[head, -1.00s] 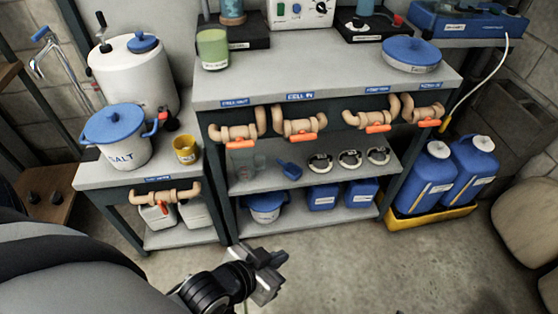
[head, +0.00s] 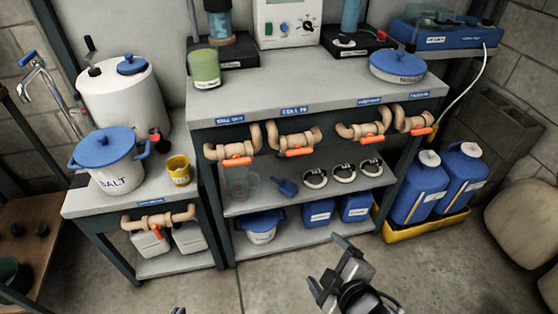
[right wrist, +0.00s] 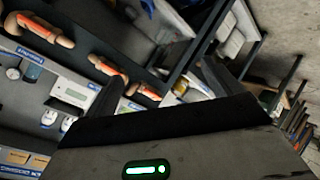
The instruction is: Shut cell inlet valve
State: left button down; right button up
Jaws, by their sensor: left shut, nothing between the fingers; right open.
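The cell inlet valve (head: 296,141) is a tan pipe fitting under the "CELL IN" label (head: 294,111) on the bench front. Its orange handle (head: 296,152) lies roughly level, along the pipe. Similar valves are the cell-out valve (head: 232,150) to its left and two to its right (head: 366,129). My right gripper (head: 342,262) is open and empty, low in front of the bench, well short of the valves. The right wrist view shows its fingers apart (right wrist: 165,88), with orange-handled valves (right wrist: 107,70) beyond. Only a tip of my left gripper (head: 178,311) shows at the bottom edge; it is shut and empty.
A lower side bench carries a salt bucket (head: 110,160), a yellow cup (head: 179,170) and another valve (head: 160,217). Blue jugs (head: 420,187) stand in a yellow tray (head: 425,226) at the right. The floor before the bench (head: 270,280) is clear.

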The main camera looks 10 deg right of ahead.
jog(key=w+d+n+t+h+b, duration=0.1)
jog(key=w+d+n+t+b, duration=0.15)
jog(key=w+n, duration=0.6)
jog(key=n+t+b, duration=0.2)
jog(key=n+t, duration=0.2)
jog(key=n, duration=1.2)
send_near(300, 153)
jog(key=w+b, duration=0.1)
jog(key=w, duration=0.7)
jog(key=shift+w+r, duration=0.2)
jog(key=c, duration=1)
